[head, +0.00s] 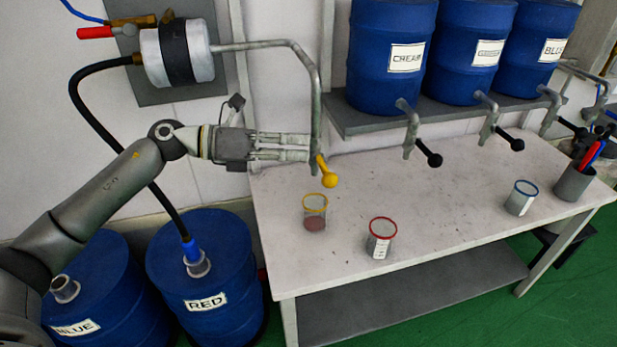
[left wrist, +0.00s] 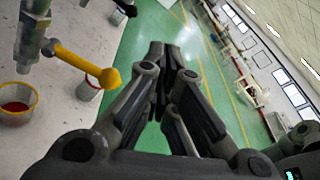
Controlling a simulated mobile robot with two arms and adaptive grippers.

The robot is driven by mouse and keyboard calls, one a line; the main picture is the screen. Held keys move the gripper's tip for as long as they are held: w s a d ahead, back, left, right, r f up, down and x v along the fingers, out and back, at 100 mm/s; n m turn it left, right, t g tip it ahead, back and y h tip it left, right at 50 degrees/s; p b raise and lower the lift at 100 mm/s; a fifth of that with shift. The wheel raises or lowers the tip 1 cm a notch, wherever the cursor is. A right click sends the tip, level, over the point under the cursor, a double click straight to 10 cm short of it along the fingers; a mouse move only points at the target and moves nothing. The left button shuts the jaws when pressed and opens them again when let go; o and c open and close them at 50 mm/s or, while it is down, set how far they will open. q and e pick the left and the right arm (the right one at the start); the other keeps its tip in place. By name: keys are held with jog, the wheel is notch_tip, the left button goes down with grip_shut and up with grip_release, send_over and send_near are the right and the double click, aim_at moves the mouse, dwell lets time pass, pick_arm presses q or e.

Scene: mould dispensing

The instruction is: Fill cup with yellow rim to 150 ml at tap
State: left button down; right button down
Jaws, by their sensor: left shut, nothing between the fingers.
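The cup with the yellow rim (head: 314,214) stands upright on the table below the tap (head: 318,130), with red liquid in its lower part. It also shows in the left wrist view (left wrist: 16,106). The tap has a yellow handle with a round knob (head: 329,180), which also shows in the left wrist view (left wrist: 108,78). My left gripper (head: 308,148) is shut and empty, just left of the tap pipe and above the yellow knob. I cannot tell whether it touches the pipe. My right gripper is out of view.
A red-rimmed cup (head: 382,238) and a blue-rimmed cup (head: 522,197) stand on the table (head: 440,205). A grey pen holder (head: 573,184) is at the right. Taps with black knobs (head: 434,159) hang from blue drums on a shelf. A drum labelled RED (head: 208,275) stands on the floor.

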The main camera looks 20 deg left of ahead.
pick_arm(q)
jog(key=s+a+f+m+g+y, duration=0.1)
jog(key=a+y, duration=0.3)
jog(key=a, duration=0.5)
jog(key=shift+s+f+m+g, duration=0.2)
jog(key=shift+s+m+g, duration=0.25)
jog(key=shift+m+g, duration=0.35)
jog(key=p, duration=0.5)
send_near(325, 170)
jog(key=s+d+f, duration=0.2)
jog(key=d+f, duration=0.2)
jog(key=shift+x, duration=1.05)
